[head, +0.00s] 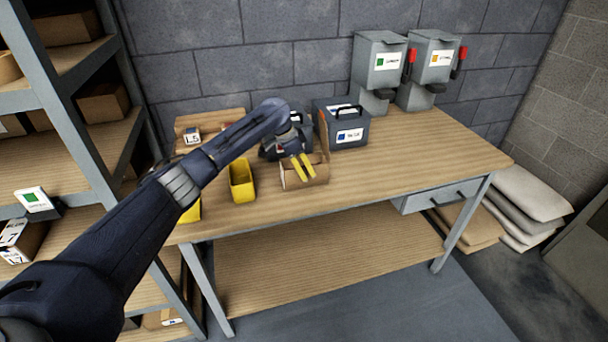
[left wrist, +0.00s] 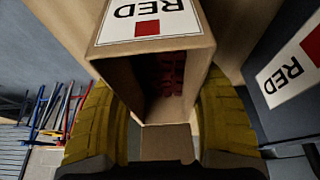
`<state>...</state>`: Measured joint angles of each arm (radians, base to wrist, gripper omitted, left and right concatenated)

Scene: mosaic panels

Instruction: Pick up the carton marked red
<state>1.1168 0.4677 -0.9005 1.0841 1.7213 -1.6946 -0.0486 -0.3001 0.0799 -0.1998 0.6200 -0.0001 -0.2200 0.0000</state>
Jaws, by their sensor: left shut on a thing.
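A brown carton with a white label reading RED and a red square fills the middle of the left wrist view (left wrist: 200,58); its open end faces the camera. My left gripper (head: 303,167) is over the workbench, and its yellow fingers (left wrist: 162,125) are closed on the two sides of the carton. In the head view brown cardboard (head: 318,181) shows around the fingers; the label is not visible there. I cannot tell whether the carton touches the bench. My right gripper is in neither view.
A dark box also labelled RED (left wrist: 285,85) is close at the right in the left wrist view. A dark box with a blue-marked label (head: 350,136) and a yellow bin (head: 242,182) flank the gripper.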

